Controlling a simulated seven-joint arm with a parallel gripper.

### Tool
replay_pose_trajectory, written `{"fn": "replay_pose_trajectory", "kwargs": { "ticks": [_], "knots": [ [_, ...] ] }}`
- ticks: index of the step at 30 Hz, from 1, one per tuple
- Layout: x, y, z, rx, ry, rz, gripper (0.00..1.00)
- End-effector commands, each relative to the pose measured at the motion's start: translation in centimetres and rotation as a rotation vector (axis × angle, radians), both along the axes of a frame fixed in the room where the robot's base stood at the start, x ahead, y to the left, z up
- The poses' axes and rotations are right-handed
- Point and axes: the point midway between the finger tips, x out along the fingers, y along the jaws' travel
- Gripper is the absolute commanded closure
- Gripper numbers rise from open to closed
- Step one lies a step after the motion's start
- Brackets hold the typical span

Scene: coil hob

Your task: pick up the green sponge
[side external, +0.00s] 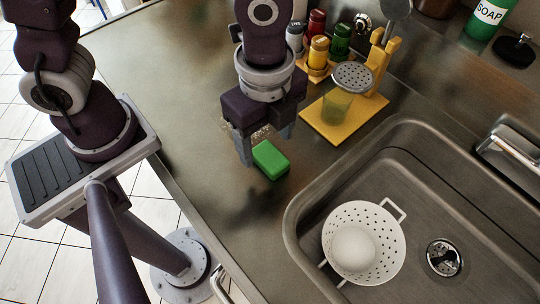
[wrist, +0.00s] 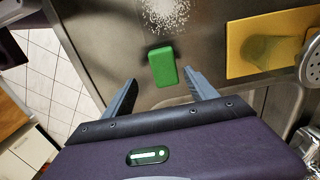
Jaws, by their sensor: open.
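The green sponge (side external: 270,160) lies on the metal counter, left of the sink in the side external view. My gripper (side external: 265,147) is above the counter, close by the sponge, with its fingers pointing down. In the wrist view, the sponge (wrist: 162,67) sits ahead of and between the two spread fingers of my gripper (wrist: 162,88). The gripper is open and nothing is between its fingertips. The exact height of the fingertips over the counter is hard to tell.
A sink (side external: 300,215) holds a white colander (side external: 393,262) with a round white thing inside. A yellow stand (side external: 322,130) with utensils and several spice bottles (side external: 319,50) stand behind. White grains (wrist: 165,12) lie near the sponge. Counter around it is mostly clear.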

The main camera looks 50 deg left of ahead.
Motion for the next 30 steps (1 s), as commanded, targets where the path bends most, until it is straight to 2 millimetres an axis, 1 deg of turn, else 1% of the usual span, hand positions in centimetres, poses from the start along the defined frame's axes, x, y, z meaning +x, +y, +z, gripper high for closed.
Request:
{"fn": "replay_pose_trajectory", "kwargs": {
  "ticks": [6,9,16,17,18,23,24,26,27,30],
  "knots": [
    [0.7,-0.4,-4.0,0.003,0.004,0.005,0.34],
    [0.7,-0.4,-5.2,0.002,0.003,0.006,0.34],
    [0.8,-0.4,-5.5,-0.001,-0.001,0.008,0.34],
    [0.8,-0.4,-5.5,-0.001,-0.001,0.008,0.38],
    [0.8,-0.4,-5.5,-0.001,-0.001,0.008,0.45],
    [0.8,-0.4,-5.4,0.000,-0.001,0.008,0.77],
    [0.8,-0.4,-5.4,0.000,-0.001,0.008,0.85],
    [0.8,-0.4,-5.4,0.000,-0.001,0.008,0.96],
    [0.8,-0.4,-5.4,0.000,-0.001,0.009,1.00],
    [0.8,-0.4,-5.4,0.000,-0.001,0.009,1.00]
  ]
}}
